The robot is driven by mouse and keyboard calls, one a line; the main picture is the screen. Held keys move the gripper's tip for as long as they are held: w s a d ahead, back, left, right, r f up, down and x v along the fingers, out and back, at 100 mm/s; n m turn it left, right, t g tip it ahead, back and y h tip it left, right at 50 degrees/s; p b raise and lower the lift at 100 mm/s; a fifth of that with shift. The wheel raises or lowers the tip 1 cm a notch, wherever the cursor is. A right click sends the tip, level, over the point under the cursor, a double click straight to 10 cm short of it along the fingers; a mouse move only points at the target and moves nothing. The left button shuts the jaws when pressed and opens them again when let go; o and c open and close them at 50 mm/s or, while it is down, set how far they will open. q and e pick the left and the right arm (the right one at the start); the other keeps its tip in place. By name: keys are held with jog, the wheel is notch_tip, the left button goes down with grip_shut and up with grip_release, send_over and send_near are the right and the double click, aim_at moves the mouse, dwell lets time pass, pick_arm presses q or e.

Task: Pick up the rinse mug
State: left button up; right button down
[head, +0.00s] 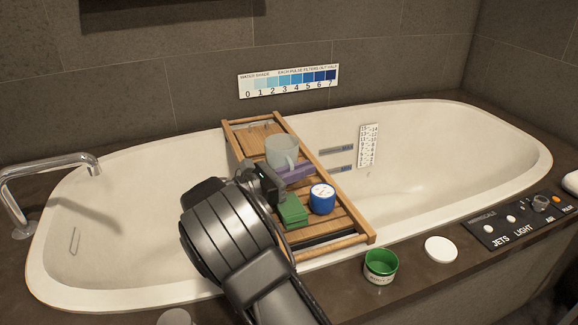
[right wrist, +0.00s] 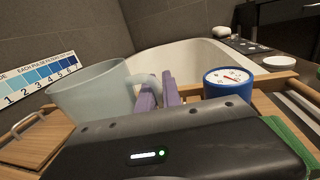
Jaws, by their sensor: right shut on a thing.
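The rinse mug (head: 281,150) is a translucent pale grey cup with a handle. It is upright at the wooden bath tray (head: 367,237), towards the tray's far half. In the right wrist view the mug (right wrist: 92,92) is large at the left, its handle turned towards the purple fingers. My right gripper (head: 298,173) reaches in from the front and is shut on the mug's handle; its fingertips also show in the right wrist view (right wrist: 159,89). I cannot tell whether the mug's base touches the tray. My left gripper is not in view.
A blue round dial timer (head: 322,199) and a green block (head: 292,211) sit close to my gripper on the tray. The tray spans the white bathtub (head: 440,165). A green tub (head: 380,266), white disc (head: 441,250) and control panel (head: 520,222) are on the front ledge. A faucet (head: 50,165) is left.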

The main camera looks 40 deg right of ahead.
jog(key=shift+r, duration=0.15)
notch_tip(320, 180, up, 10)
jog(key=p, duration=0.5)
dwell(0.3)
